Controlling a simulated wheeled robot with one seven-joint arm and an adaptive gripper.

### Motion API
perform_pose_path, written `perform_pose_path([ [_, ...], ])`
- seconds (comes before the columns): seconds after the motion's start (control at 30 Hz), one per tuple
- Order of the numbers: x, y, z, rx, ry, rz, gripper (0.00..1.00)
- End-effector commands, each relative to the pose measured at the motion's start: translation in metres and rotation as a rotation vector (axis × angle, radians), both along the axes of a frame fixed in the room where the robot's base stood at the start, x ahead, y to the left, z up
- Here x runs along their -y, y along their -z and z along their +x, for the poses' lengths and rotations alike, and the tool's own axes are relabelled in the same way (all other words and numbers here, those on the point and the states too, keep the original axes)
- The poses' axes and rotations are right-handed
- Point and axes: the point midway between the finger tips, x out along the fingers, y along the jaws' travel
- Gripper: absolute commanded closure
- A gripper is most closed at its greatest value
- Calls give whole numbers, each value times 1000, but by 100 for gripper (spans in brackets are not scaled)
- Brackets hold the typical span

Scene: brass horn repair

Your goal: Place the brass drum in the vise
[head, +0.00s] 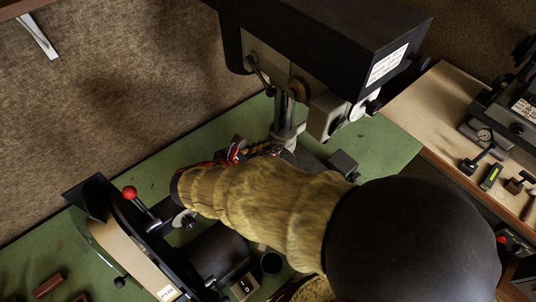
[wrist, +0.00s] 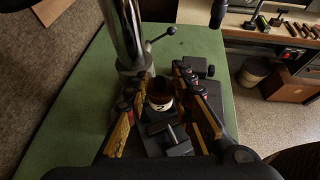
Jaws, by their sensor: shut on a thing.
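In the wrist view, my gripper (wrist: 164,82) has its two black-and-yellow fingers on either side of a small dark-brown and brass drum (wrist: 160,92) with a white band marked "2". It is shut on the drum, which looks upright. A dark grey vise (wrist: 176,148) with a screw bar shows below the drum in that view, between the fingers. I cannot tell whether the drum touches it. In the head view, my gripper (head: 240,150) shows only partly beside the drill press column; my sleeved arm hides the drum and most of the vise.
A drill press (head: 320,50) stands over the green bench (head: 390,150), its column (wrist: 124,35) close to my left finger in the wrist view. A belt sander (head: 125,235) with a red-knobbed lever stands at left. A wooden bench (head: 425,105) with tools is at right.

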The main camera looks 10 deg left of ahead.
Motion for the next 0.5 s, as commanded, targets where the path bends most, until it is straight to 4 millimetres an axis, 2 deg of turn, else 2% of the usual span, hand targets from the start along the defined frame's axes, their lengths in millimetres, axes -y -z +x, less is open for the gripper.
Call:
perform_pose_path([
  [0.07,0,8,6,-1,2,-3,100],
  [0.23,0,33,5,-2,-1,-3,100],
  [0.47,1,42,3,-8,0,-4,100],
  [0.5,1,43,3,-9,0,-5,75],
])
